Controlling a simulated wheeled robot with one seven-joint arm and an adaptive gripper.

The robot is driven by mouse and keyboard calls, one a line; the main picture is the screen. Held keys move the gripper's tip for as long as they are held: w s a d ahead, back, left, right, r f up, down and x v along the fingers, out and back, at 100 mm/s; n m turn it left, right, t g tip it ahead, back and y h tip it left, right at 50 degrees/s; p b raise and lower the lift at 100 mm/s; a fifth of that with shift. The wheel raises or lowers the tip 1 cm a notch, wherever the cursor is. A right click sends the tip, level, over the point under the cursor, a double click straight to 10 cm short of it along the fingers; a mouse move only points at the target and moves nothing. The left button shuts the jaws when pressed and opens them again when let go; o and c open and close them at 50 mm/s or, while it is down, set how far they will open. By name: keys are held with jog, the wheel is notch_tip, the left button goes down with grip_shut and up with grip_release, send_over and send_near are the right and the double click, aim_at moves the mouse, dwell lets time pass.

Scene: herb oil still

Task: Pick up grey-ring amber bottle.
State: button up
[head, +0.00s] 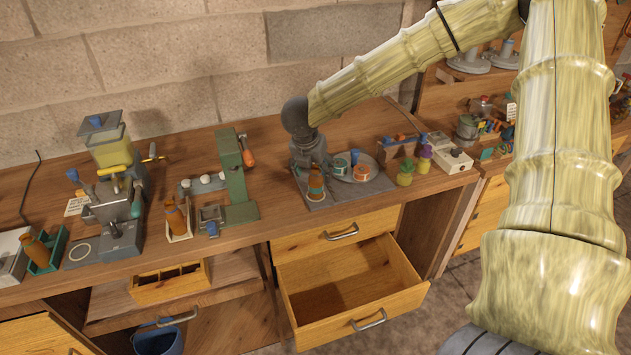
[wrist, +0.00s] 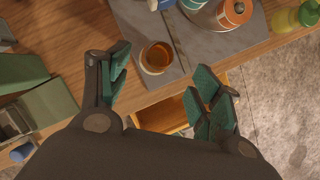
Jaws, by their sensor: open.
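An amber bottle (head: 316,184) stands on the grey mat at the back counter, right below my gripper (head: 311,165). In the wrist view a round amber shape with a pale rim (wrist: 156,58), seen from above, appears to be this bottle. It lies just beyond the gap between the fingers of my gripper (wrist: 160,90), which are spread wide and hold nothing. Whether the bottle carries a grey ring is too small to tell. Two other amber bottles stand further left, one in a pale tray (head: 176,216) and one in a green tray (head: 37,250).
Right of the bottle, a round grey plate (head: 372,177) holds teal and orange tins. Yellow-green jars (head: 405,176) stand beyond it. A green press (head: 235,175) stands to the left. An open, empty drawer (head: 350,284) juts out below the counter.

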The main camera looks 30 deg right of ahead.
aim_at(315, 175)
jog(key=x, duration=0.2)
jog(key=shift+w+f, duration=0.35)
jog(key=shift+f, duration=0.05)
jog(key=shift+s+d+f+p, duration=0.15)
jog(key=shift+f+p, duration=0.1)
jog(key=shift+p, duration=0.15)
jog(key=shift+p+x, duration=1)
jog(key=shift+x, duration=1.5)
jog(key=c, duration=1.2)
jog(key=shift+r, duration=0.15)
